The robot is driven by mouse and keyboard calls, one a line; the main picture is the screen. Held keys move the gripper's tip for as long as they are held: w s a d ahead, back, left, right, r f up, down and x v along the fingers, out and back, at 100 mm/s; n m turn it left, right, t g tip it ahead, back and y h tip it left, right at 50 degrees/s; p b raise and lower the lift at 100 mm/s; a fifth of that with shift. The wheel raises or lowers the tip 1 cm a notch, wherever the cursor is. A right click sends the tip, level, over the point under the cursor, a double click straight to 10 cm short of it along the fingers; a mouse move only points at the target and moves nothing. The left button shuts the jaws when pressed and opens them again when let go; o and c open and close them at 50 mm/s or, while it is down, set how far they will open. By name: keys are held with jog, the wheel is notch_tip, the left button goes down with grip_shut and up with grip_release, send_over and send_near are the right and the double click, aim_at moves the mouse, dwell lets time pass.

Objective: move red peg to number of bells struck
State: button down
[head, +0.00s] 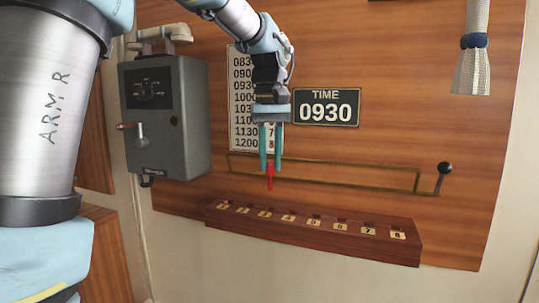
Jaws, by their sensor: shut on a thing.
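My gripper (270,166) points down, shut on the red peg (270,180), whose lower end sticks out below the fingertips. The peg is upright, in the air above the left part of the dark wooden peg board (412,254), near the label 3. The board has a row of numbered labels, 1 at left to 8 at right, each with a dark hole behind it. A sign (326,107) reads TIME 0930. A white table of times (243,100) hangs behind my gripper; most of its right column is hidden, with 7 and 8 showing at the bottom.
A thin brass frame (345,168) is on the wood panel behind the peg, with a black-knobbed lever (443,172) at its right. A grey wall box (170,120) is at left. A rope end (473,60) hangs at upper right. Space above the board's right part is clear.

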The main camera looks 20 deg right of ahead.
aim_at(270, 188)
jog(key=shift+f+b, duration=1.9)
jog(key=shift+f, duration=0.1)
jog(key=shift+f+b, duration=0.6)
jog(key=shift+f, duration=0.95)
jog(key=c, duration=0.6)
grip_release()
jog(key=shift+c, duration=0.2)
notch_tip(270, 188, up, 11)
jog(key=shift+f, duration=0.1)
